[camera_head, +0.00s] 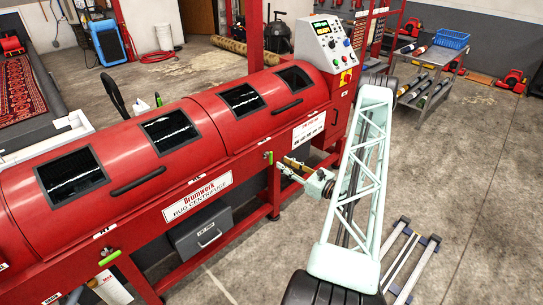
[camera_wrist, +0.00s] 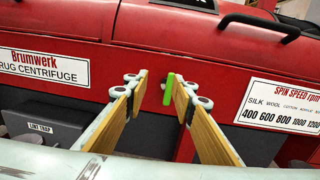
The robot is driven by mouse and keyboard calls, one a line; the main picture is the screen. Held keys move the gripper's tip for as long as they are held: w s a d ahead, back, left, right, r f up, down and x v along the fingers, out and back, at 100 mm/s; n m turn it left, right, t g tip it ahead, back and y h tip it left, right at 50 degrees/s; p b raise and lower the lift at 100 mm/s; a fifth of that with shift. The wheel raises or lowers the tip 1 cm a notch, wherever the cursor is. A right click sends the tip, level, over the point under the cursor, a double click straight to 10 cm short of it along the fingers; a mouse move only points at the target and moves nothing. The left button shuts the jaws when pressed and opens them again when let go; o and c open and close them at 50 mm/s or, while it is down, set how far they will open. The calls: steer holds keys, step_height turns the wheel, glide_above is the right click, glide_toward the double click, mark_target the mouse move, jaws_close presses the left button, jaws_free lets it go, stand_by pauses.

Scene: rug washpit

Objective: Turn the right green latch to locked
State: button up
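The right green latch (camera_head: 268,157) is on the red front of the rug centrifuge, to the right of the Brumwerk sign. In the wrist view this latch (camera_wrist: 170,90) stands about upright, its pivot near the top. My gripper (camera_head: 286,170) is in front of it, and its fingers point at the machine. In the wrist view my gripper (camera_wrist: 160,88) is open and empty. The latch shows between the fingertips, close to the right one; I cannot tell if they touch. The left green latch (camera_head: 110,257) lies nearly level, slightly tilted.
The red centrifuge (camera_head: 235,130) has black lid handles above the latches. A spin speed label (camera_wrist: 282,106) is right of the latch. A grey lint trap box (camera_head: 203,235) sits below. A control panel (camera_head: 328,42) stands at the right end. The floor at right is mostly open.

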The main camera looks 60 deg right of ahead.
mark_target(272, 156)
steer(key=shift+s+d+f+m+h, duration=0.55)
steer(key=shift+s+d+f, duration=0.35)
steer(key=shift+s+f, duration=0.25)
steer(key=shift+w, duration=0.3)
steer(key=shift+w+d+b, duration=0.4)
steer(key=shift+w, duration=1.8)
steer(key=shift+w+d+b, duration=0.4)
steer(key=shift+w+d, duration=0.05)
steer(key=shift+w, duration=1.75)
steer(key=shift+w+d+b, duration=0.4)
steer(key=shift+w, duration=1.8)
steer(key=shift+c, duration=0.7)
jaws_close()
